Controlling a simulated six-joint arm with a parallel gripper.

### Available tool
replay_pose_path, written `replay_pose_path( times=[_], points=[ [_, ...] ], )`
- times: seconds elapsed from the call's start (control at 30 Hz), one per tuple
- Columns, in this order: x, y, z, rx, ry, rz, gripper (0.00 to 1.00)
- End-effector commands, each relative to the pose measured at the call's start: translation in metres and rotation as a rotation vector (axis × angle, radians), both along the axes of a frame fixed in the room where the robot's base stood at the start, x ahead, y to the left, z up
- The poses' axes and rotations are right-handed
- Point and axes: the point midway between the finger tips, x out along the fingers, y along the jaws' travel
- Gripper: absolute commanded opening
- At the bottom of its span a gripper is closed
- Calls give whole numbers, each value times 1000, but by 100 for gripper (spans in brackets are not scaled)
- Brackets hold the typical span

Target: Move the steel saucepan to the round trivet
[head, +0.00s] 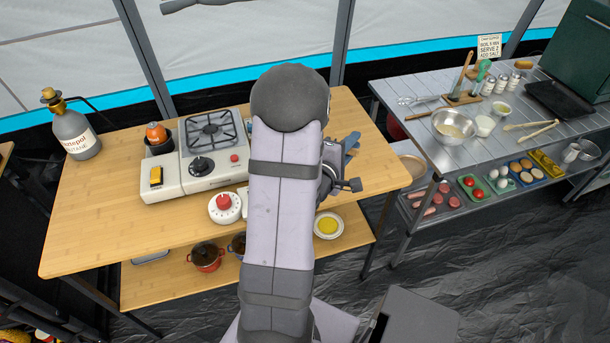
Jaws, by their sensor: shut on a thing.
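My arm rises through the middle of the head view and hides the centre of the wooden table (120,200). Part of my gripper's wrist end (333,175) shows just right of the arm, low over the table's right half. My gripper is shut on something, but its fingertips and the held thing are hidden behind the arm. I cannot make out the steel saucepan or the round trivet; they may be behind my arm.
The lower shelf holds a red pot (207,256) and a plate (328,225). A metal table (400,95) at right carries a steel bowl (452,127). The table's front left is clear.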

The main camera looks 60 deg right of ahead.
Motion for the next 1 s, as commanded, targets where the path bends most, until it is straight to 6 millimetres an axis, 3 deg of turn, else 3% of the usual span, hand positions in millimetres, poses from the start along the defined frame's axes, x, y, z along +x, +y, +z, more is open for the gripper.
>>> replay_pose_path(
  times=[0.17,0.5,1.0],
  points=[
    [0,-1,-10,-1,-2,-1,0],
    [0,-1,-49,-1,-1,0,0],
    [0,-1,-67,-3,-3,0,0]
  ],
)
